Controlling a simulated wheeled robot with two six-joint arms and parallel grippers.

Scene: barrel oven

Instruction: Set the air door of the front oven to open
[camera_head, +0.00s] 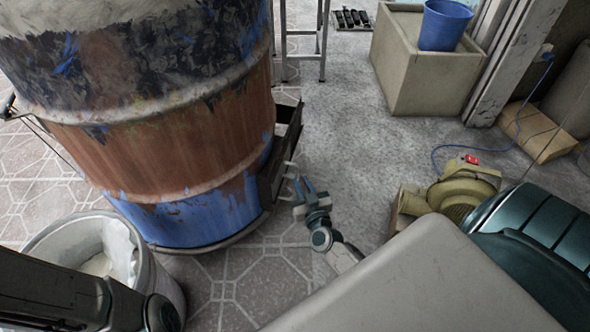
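The front oven is a large rusty barrel (165,130) with blue and dark peeling paint, filling the upper left. A dark metal box-like door part (283,150) is fixed low on its right side, with small pale handle-like pieces on its outer face. I see this part nearly edge-on, so I cannot tell how far the air door is open.
A whitish bin (90,245) stands below the barrel at left. A yellowish blower (465,190) and a dark green ribbed thing (545,225) are at right. A concrete block (425,75) holds a blue bucket (445,25) at the back. The grey floor between is clear.

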